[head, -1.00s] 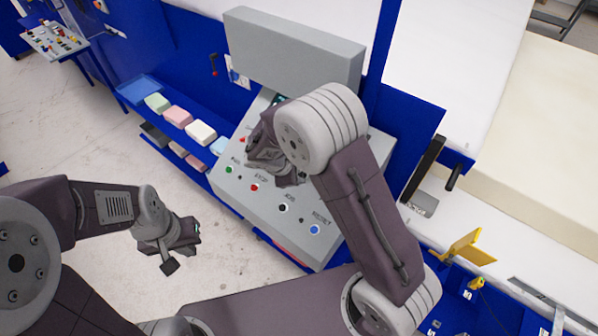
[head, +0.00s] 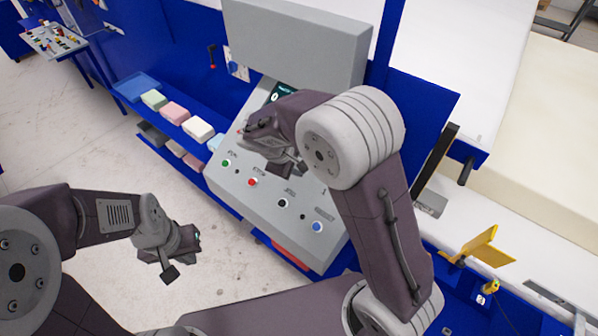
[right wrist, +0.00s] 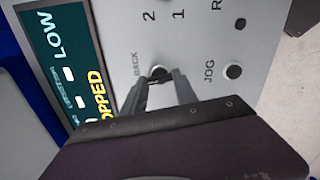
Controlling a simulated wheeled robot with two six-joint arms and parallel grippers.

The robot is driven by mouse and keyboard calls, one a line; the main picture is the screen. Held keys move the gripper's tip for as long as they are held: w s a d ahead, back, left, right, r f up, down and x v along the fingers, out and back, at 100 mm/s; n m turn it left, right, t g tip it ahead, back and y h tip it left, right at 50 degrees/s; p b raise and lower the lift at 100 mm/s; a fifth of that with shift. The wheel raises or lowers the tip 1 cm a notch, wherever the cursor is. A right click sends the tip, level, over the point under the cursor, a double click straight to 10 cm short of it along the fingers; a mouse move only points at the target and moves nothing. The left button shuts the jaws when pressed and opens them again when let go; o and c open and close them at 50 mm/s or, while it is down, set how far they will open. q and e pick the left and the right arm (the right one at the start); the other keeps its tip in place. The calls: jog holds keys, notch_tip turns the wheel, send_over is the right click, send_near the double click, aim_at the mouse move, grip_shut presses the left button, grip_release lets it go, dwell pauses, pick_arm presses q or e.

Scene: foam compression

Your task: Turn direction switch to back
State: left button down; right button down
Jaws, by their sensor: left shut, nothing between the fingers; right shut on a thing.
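The grey sloped control panel (head: 245,200) is in the middle of the head view. My right gripper (right wrist: 161,80) reaches over its upper part and is shut on the direction switch (right wrist: 158,71), a small dark knob beside the printed word BACK. The fingers hide most of the knob, so I cannot tell which way it points. In the head view my right gripper (head: 278,158) covers the switch. My left gripper (head: 176,254) is shut and empty, over the floor left of the panel.
The panel screen (right wrist: 72,60) shows LOW and part of a word ending in OPPED. A JOG button (right wrist: 232,71) is near the fingers. Green (head: 227,163), red (head: 253,182) and blue (head: 317,226) buttons line the panel's front. Foam blocks (head: 174,113) lie on the blue shelf.

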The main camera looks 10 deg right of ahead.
jog(key=m+b, duration=0.2)
jog(key=f+m+b, duration=0.1)
jog(key=m+b, duration=0.2)
jog(key=shift+s, duration=0.2)
jog(key=shift+r+m+b, duration=0.15)
jog(key=shift+m+b, duration=1.75)
jog(key=shift+m, duration=0.5)
jog(key=c, duration=1)
grip_release()
jog(key=shift+r, duration=0.1)
jog(key=shift+o, duration=0.2)
jog(key=shift+w+r, duration=0.1)
jog(key=shift+r, duration=0.15)
jog(key=v, duration=0.8)
jog(key=shift+r, duration=0.3)
